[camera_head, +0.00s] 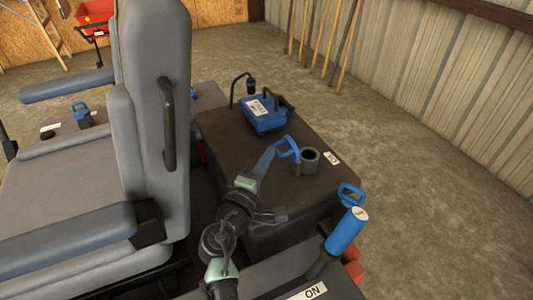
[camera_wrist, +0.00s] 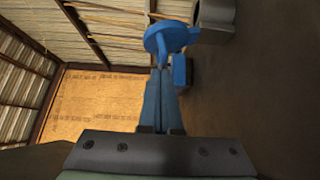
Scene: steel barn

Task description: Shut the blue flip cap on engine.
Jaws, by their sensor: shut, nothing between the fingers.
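The blue flip cap (camera_head: 289,146) stands raised and tilted on the left side of a grey round filler neck (camera_head: 305,160), on top of a dark box-shaped housing (camera_head: 230,140). The neck's mouth is uncovered. My gripper (camera_head: 270,152) has blue fingers, shut and empty, just left of the cap. In the wrist view the fingers (camera_wrist: 160,75) point at the round blue cap (camera_wrist: 165,40), with the tips touching it or very near; I cannot tell which. The grey neck (camera_wrist: 215,18) shows right of the cap there.
A blue box (camera_head: 264,113) with a black handle sits farther back on the housing. A blue cylinder with a loop (camera_head: 347,230) stands at front right. A grey seat (camera_head: 155,90) rises close on the left. Another blue cap (camera_head: 80,113) is farther left.

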